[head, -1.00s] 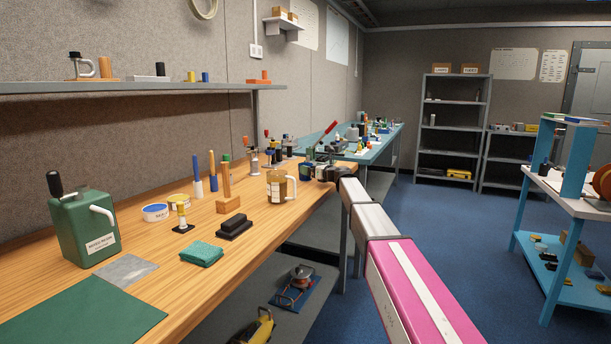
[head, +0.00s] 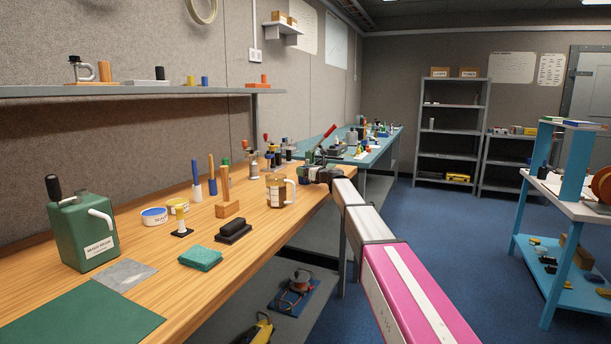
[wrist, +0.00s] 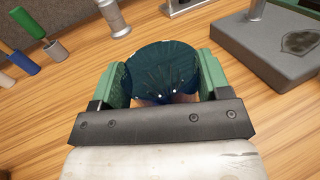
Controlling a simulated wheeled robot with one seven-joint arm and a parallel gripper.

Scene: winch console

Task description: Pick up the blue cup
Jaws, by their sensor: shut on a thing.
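The blue cup (wrist: 160,70) is dark blue and round, seen from above in the wrist view. It sits between the two green fingers of my gripper (wrist: 163,76), which are shut on it from both sides. In the head view my gripper (head: 306,182) is at the far right end of the wooden workbench. The cup is mostly hidden there by my gripper and arm. I cannot tell whether its base touches the bench.
A brown mug-like jar (head: 276,191) stands just left of my gripper. Several handled tools (head: 212,176), a black block (head: 233,230) and a green can (head: 82,232) stand on the bench (head: 215,285). In the wrist view a grey metal base (wrist: 270,50) is close on the right.

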